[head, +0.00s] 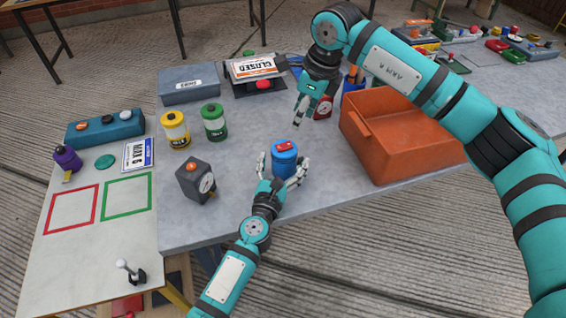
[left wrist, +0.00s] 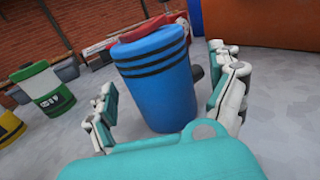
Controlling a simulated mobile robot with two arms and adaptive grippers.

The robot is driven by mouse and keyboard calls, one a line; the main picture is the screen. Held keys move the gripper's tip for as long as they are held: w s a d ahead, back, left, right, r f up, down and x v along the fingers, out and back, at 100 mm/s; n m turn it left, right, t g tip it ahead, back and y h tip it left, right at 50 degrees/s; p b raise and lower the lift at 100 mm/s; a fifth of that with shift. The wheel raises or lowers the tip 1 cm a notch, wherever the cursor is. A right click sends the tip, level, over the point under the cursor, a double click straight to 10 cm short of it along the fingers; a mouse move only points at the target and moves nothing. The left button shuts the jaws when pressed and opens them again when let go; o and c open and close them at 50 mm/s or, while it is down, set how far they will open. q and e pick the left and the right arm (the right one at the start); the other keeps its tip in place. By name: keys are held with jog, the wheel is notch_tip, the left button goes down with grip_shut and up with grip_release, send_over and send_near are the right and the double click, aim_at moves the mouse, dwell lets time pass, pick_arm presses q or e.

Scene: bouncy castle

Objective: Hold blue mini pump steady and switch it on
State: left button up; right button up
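The blue mini pump (head: 284,165) stands upright on the grey table, with a red switch (head: 285,146) on top. My left gripper (head: 281,171) is open around the pump, one finger on each side. In the left wrist view the blue pump (left wrist: 158,82) stands between the fingers of the left gripper (left wrist: 168,108), with gaps visible on both sides. My right gripper (head: 300,115) points down above the table, behind and right of the pump. Its fingers look close together, but their opening is unclear.
An orange bin (head: 400,140) stands to the right. Yellow (head: 175,130) and green (head: 214,122) canisters stand behind left. Red (head: 72,209) and green (head: 126,197) outlined squares mark the left board.

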pick_arm(q)
jog(key=c, duration=1.6)
jog(key=shift+c, duration=0.2)
pick_arm(e)
jog(key=shift+c, duration=0.8)
jog(key=s+a+f+y, duration=0.1)
jog(key=a, duration=0.1)
jog(key=s+a+f+g+y, duration=0.1)
jog(key=s+a, duration=0.1)
jog(key=s+a+f+g+y, duration=0.1)
jog(key=s+a, duration=0.1)
jog(key=shift+s+a+f, duration=0.1)
jog(key=shift+s+a, duration=0.15)
jog(key=shift+a, duration=0.1)
grip_shut()
jog(key=s+a+r+m+g+y, duration=0.45)
jog(key=s+a+r+y, duration=0.25)
jog(key=s+a+y, duration=0.45)
jog(key=w+d+m+t+y, duration=0.3)
jog(key=d+m+t, duration=0.2)
jog(key=m+t, duration=0.5)
jog(key=w+d+m+t+y, duration=0.2)
jog(key=w+d+m+t, duration=0.15)
jog(key=m+t, duration=0.7)
jog(key=d+f+m+t+h, duration=0.4)
jog(key=d+f+m+h, duration=0.7)
jog(key=m, duration=0.8)
jog(key=w+f+h, duration=0.1)
jog(key=h, duration=0.2)
jog(key=shift+t, duration=0.4)
